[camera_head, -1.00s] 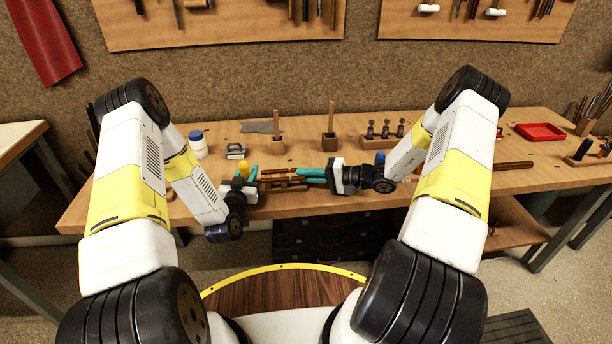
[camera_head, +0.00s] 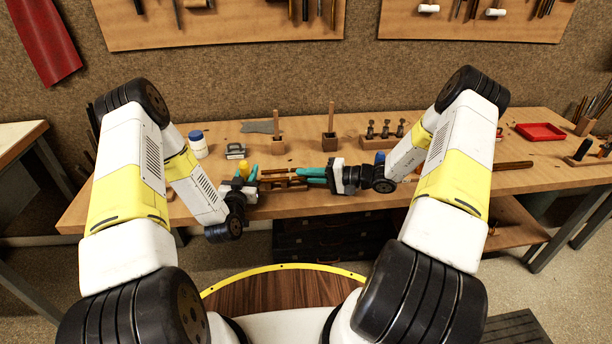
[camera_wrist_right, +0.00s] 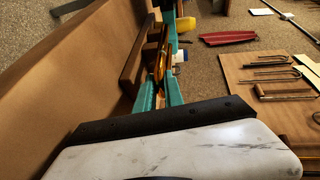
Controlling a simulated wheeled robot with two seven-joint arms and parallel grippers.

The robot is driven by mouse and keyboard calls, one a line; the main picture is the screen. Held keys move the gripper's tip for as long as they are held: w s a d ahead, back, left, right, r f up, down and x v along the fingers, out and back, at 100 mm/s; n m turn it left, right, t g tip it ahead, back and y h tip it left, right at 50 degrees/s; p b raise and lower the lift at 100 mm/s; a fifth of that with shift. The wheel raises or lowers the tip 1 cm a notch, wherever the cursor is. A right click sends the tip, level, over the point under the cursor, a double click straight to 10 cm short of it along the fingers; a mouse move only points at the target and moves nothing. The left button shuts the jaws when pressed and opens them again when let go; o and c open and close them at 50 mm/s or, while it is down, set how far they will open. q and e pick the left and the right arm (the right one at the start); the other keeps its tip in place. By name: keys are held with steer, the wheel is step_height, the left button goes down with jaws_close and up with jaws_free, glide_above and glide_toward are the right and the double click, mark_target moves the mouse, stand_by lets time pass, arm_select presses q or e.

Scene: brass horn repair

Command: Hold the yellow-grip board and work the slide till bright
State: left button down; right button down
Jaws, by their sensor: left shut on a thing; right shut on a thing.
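The yellow grip (camera_head: 245,168) of the board shows at my left gripper (camera_head: 250,178), whose teal fingers are closed on it above the bench. My right gripper (camera_head: 303,176) has its teal fingers pointing left, shut on the brass slide (camera_head: 282,172), which lies between the two grippers. In the right wrist view the slide (camera_wrist_right: 162,62) shows between the teal fingers, with the yellow grip (camera_wrist_right: 185,24) beyond it. The board's working face and the slide's brightness are too small to tell.
The wooden bench (camera_head: 460,172) carries a white jar with a blue lid (camera_head: 197,144), wooden blocks with upright rods (camera_head: 329,139), a rack (camera_head: 380,140) and a red tray (camera_head: 540,132). Tool boards hang on the wall behind.

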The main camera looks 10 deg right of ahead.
steer(key=shift+d, duration=0.1)
steer(key=shift+d, duration=1.9)
steer(key=c, duration=1.7)
jaws_free()
steer(key=shift+a, duration=0.1)
steer(key=v, duration=1.2)
